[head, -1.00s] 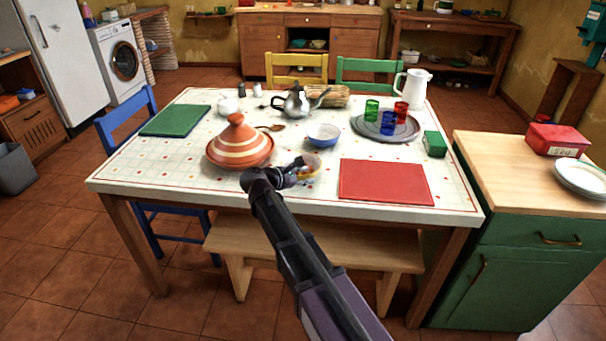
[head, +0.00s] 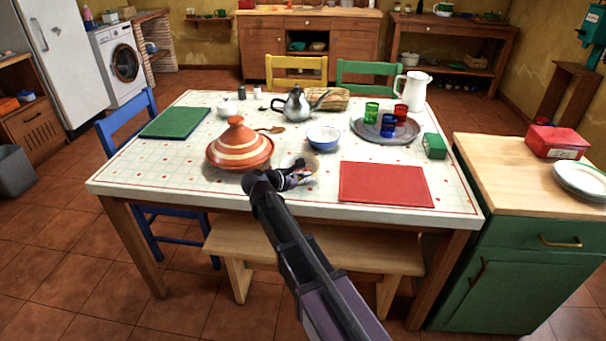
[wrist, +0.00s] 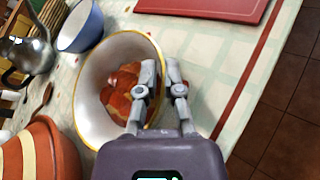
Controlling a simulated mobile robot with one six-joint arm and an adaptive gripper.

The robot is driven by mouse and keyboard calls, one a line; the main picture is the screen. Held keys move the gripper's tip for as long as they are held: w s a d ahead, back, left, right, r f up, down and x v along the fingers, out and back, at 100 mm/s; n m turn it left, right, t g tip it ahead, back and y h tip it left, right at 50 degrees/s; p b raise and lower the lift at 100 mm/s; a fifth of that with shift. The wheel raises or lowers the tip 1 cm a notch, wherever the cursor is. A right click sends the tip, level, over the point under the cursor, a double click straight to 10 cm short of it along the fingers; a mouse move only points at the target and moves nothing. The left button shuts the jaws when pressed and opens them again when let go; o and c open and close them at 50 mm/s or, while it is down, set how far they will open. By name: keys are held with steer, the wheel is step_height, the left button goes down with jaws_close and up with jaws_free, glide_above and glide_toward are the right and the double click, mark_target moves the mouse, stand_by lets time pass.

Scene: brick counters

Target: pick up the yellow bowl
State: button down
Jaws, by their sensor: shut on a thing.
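The bowl looks tilted in the wrist view. In the head view my gripper (head: 302,168) is over the front middle of the table, and the bowl (head: 313,160) is mostly hidden behind it.
A striped tagine (head: 240,147) stands close on the left. A blue bowl (head: 323,137) is just behind, with a metal teapot (head: 294,104) farther back. A red mat (head: 386,183) lies to the right. A tray (head: 372,132) holds colored glasses.

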steer(key=shift+r, duration=0.2)
step_height(320, 180, up, 4)
steer(key=p, duration=0.4)
steer(key=shift+f, duration=0.15)
steer(key=s+d, duration=0.2)
steer(key=s, duration=0.5)
steer(key=s+d+p, duration=0.1)
steer(key=s+d, duration=0.2)
steer(key=s, duration=0.5)
steer(key=shift+r, duration=0.45)
steer(key=shift+s, duration=0.1)
